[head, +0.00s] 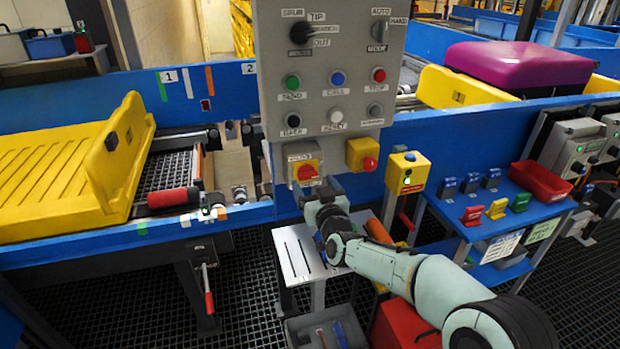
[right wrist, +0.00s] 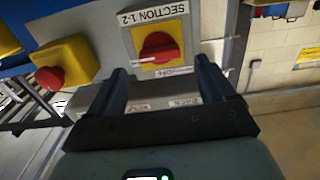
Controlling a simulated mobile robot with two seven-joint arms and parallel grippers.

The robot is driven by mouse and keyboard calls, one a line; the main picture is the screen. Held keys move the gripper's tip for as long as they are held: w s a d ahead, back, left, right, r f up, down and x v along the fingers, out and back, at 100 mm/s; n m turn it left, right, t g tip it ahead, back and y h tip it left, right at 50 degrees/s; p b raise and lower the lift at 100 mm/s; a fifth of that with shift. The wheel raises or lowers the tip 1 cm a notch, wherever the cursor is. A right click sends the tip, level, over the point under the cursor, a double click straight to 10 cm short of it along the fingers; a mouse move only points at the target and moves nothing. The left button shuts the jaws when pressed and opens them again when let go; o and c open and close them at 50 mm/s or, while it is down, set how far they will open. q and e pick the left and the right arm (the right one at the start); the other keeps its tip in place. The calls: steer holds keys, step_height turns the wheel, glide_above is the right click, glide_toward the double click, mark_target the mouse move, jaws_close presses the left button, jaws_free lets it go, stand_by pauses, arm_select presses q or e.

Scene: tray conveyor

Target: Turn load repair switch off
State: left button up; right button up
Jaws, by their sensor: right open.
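A red rotary switch (head: 307,172) on a yellow plate sits at the lower left of the grey control panel (head: 330,75). In the right wrist view the red knob (right wrist: 158,47) is near the top centre, with labels that seem to read "SECTION 1-2" and "OFF". Its handle lies roughly across the plate. No label reading "load repair" is legible. My right gripper (head: 318,187) is just below the switch in the head view. In the right wrist view its two fingers (right wrist: 162,78) are apart, pointing toward the switch, with nothing between them. My left gripper is not in view.
A yellow box with a red push button (head: 362,155) is right of the switch. It also shows in the right wrist view (right wrist: 62,66). Another yellow box (head: 407,173) is farther right. A yellow tray (head: 60,170) is on the left conveyor. A metal stand (head: 297,253) is below the gripper.

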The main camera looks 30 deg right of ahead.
mark_target(309, 176)
steer(key=shift+x, duration=2)
steer(key=c, duration=1.1)
steer(key=shift+o, duration=0.2)
